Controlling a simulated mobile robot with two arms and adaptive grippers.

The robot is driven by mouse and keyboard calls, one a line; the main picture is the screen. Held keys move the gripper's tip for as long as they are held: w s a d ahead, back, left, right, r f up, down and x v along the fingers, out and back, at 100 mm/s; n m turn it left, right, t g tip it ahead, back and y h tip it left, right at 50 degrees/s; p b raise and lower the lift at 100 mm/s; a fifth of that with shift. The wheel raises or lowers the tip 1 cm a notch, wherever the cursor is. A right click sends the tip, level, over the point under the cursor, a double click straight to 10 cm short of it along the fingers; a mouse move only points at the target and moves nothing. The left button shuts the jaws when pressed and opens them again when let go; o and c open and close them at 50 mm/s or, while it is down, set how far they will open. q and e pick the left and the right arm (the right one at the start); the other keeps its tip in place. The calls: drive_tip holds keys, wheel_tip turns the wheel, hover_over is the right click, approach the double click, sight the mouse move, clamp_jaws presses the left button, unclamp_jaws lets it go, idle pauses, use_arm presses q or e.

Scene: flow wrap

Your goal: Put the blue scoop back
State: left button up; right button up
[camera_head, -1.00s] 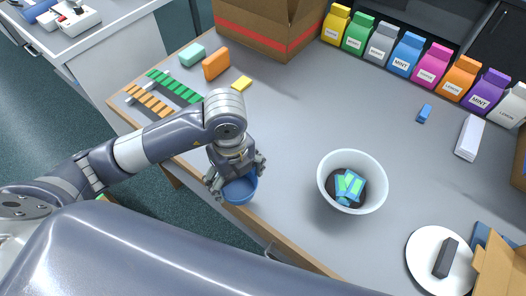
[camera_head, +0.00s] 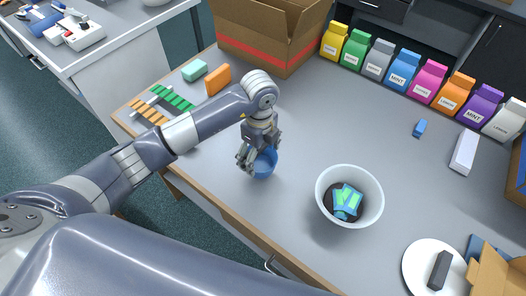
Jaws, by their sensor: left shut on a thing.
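The blue scoop (camera_head: 264,163) is a small round blue cup shape over the front part of the grey table. My left gripper (camera_head: 251,157) is shut on its left side, with the fingers pointing down and hiding part of it. I cannot tell whether the scoop touches the table. My right gripper is not in view.
A white bowl (camera_head: 324,206) with blue-green packets stands to the right of the scoop. A white plate (camera_head: 415,264) with a dark bar lies at the lower right. Coloured pouches (camera_head: 402,72) line the back. An open cardboard box (camera_head: 241,42) stands at the back left. The table's middle is clear.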

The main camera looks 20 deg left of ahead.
sight(263, 158)
use_arm(q)
drive_tip(key=shift+w+d+f, duration=0.1)
drive_tip(key=shift+w+f, duration=0.05)
drive_tip(key=shift+w, duration=1.15)
wheel_tip(263, 158, down, 3)
drive_tip(key=shift+s+r+p, duration=0.1)
drive_tip(key=shift+r+p, duration=0.05)
drive_tip(key=shift+p, duration=0.7)
drive_tip(key=shift+f, duration=0.4)
drive_tip(key=shift+f, duration=0.15)
drive_tip(key=o, duration=1.1)
